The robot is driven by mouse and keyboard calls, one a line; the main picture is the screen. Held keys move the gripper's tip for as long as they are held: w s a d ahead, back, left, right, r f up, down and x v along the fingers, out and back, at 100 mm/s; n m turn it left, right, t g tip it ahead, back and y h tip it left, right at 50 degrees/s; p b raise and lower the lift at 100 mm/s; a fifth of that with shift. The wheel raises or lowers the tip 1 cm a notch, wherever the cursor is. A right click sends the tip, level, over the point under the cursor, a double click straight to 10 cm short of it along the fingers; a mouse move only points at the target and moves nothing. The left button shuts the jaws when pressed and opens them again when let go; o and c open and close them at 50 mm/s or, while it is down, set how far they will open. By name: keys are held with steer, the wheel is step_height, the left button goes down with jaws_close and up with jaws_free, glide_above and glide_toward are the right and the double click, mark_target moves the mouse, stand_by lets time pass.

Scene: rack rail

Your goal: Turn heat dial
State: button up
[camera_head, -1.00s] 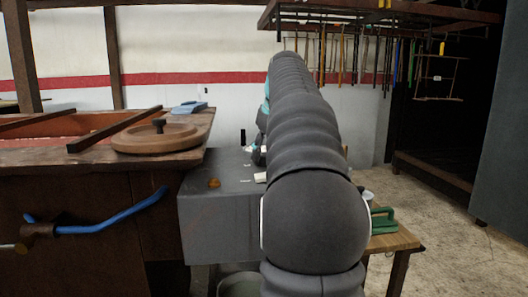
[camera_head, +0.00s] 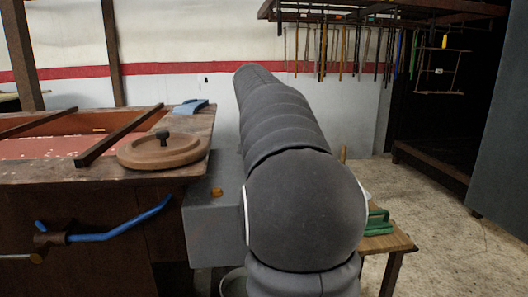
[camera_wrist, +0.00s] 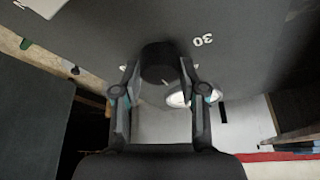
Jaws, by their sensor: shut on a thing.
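A dark round dial (camera_wrist: 160,62) stands on a dark grey panel (camera_wrist: 240,35) in the wrist view. A white "30" is printed on the panel to the right of the dial. My gripper (camera_wrist: 158,74) is shut on the dial, with one finger on each side of it. In the head view the grey box (camera_head: 212,228) shows left of my arm, with a small orange-brown knob (camera_head: 216,192) on its top. My arm hides the gripper and the dial in that view.
A wooden bench with a round lidded disc (camera_head: 162,150) and a blue bent handle (camera_head: 118,229) stands at left. A small wooden table with a green item (camera_head: 378,222) is at right. Tools hang from a rack (camera_head: 390,12) behind. The concrete floor at right is clear.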

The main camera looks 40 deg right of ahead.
steer(key=m+g+p, duration=0.1)
steer(key=m, duration=0.1)
steer(key=m+p, duration=0.1)
steer(key=m, duration=0.1)
steer(key=shift+w+a+m+g, duration=0.15)
steer(key=shift+m+g, duration=0.25)
stand_by(0.4)
steer(key=o, duration=1.1)
steer(key=shift+w+a, duration=0.1)
steer(key=shift+a, duration=0.05)
steer(key=shift+d, duration=0.2)
steer(key=v, duration=1.2)
steer(key=shift+a+f, duration=0.1)
steer(key=shift+a, duration=0.15)
steer(key=shift+o, duration=0.2)
